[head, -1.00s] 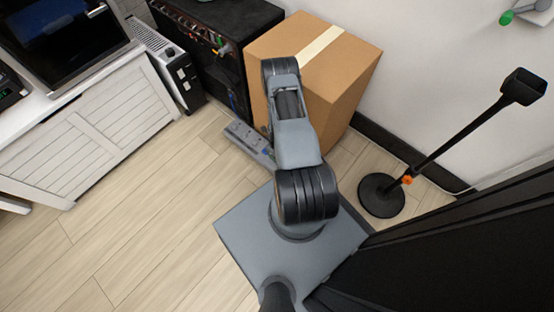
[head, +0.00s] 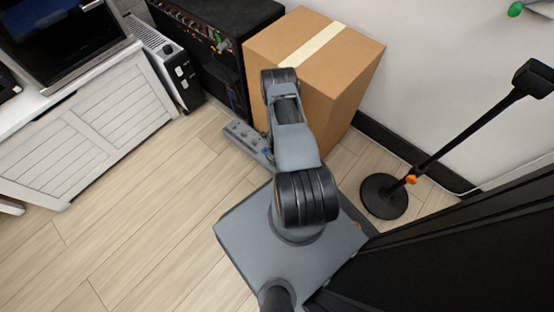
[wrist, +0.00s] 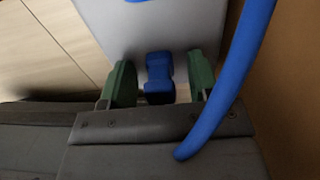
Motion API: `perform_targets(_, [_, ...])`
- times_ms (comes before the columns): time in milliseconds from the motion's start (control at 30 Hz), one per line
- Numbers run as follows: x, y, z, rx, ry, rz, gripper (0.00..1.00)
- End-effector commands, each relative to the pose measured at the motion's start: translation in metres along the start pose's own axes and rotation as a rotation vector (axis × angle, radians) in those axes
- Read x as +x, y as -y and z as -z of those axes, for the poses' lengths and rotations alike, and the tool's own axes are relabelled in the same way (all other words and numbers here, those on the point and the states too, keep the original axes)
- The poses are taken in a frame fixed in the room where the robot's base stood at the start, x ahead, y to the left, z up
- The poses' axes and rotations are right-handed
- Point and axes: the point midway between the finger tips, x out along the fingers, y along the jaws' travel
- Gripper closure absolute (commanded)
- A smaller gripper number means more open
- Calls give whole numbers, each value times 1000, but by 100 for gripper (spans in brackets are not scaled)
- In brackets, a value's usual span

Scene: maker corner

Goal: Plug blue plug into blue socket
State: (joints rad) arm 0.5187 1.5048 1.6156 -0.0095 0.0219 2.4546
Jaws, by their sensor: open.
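The blue plug (wrist: 159,75) shows in the wrist view, between the two green fingers of my gripper (wrist: 161,84). My gripper is open, with a small gap visible on each side of the plug. A grey surface (wrist: 150,30) lies behind the plug. A bit of blue (wrist: 138,1) shows at the top edge; I cannot tell if it is the blue socket. A thick blue cable (wrist: 228,80) crosses the right side, close to the camera. In the head view a grey socket strip (head: 240,133) lies on the floor, partly behind my arm, with a small blue part (head: 266,151) on it. My fingers are hidden there.
A cardboard box (head: 345,75) stands right behind my arm. A black amplifier (head: 225,40) and a white heater (head: 165,60) stand to its left. A black stand (head: 384,196) is at the right. The wooden floor (head: 140,210) at the left is clear.

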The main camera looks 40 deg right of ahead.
Motion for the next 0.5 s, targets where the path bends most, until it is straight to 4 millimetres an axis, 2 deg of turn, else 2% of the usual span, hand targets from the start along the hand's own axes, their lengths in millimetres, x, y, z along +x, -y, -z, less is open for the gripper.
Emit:
perform_targets(267, [-1, 0, 0, 0, 1, 1, 44])
perform_targets(500, [-1, 0, 0, 0, 1, 1, 66])
